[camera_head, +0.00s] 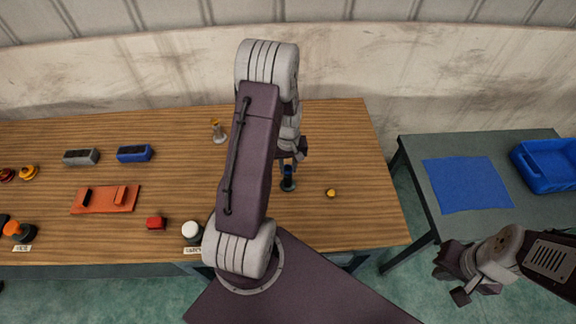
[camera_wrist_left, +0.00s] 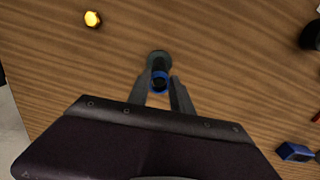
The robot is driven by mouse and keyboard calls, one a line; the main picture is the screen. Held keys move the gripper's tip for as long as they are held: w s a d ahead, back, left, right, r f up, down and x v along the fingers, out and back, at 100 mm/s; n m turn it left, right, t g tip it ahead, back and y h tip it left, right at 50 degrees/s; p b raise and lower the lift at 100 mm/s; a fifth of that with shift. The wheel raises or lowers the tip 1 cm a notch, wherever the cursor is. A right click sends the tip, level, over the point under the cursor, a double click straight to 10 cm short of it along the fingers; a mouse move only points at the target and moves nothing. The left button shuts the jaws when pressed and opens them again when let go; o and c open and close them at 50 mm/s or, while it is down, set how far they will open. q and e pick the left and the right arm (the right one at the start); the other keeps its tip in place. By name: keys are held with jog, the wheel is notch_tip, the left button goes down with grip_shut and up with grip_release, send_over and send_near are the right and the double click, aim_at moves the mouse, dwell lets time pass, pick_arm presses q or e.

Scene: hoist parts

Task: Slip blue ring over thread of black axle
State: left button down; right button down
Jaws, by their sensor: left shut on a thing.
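The black axle (camera_head: 288,184) stands upright on a grey round base on the wooden table, and it also shows in the left wrist view (camera_wrist_left: 160,66). The blue ring (camera_wrist_left: 159,75) is at the upper end of the axle, between the fingertips of my left gripper (camera_wrist_left: 159,88). My left gripper is shut on the ring. The ring lines up with the axle top; I cannot tell whether it sits around the thread or just above it. In the head view my left arm partly covers this spot. My right gripper (camera_head: 451,285) is open and empty, in front of the grey side table.
A yellow nut (camera_head: 331,193) lies right of the axle. The side table has a blue mat (camera_head: 467,184) and a blue bin (camera_head: 547,179).

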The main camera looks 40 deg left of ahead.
pick_arm(q)
jog(key=shift+f, duration=0.35)
jog(key=c, duration=1.1)
grip_release()
jog(key=shift+o, duration=0.2)
jog(key=shift+r, duration=0.1)
notch_tip(320, 180, up, 9)
jog(key=b, duration=0.1)
